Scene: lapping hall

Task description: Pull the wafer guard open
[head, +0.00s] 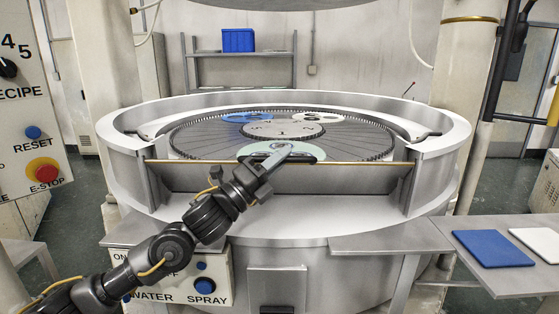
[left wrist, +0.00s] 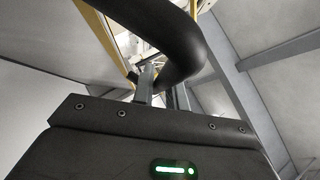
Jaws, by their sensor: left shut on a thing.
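The wafer guard (head: 340,178) is a wide grey metal panel with a thin yellowish top edge. It spans the gap in the front wall of the round machine basin and looks tilted. My left gripper (head: 256,181) is at the middle of the panel, shut on its handle. In the left wrist view a thick black curved bar (left wrist: 178,62), seemingly this handle, passes by the fingers (left wrist: 146,84). My right gripper is not in view.
Behind the guard lies a toothed plate (head: 345,143) with round carriers. The basin rim (head: 450,140) surrounds it. A control box (head: 208,284) is below my left arm. A side table (head: 470,282) at right holds a blue pad (head: 492,248) and a white one.

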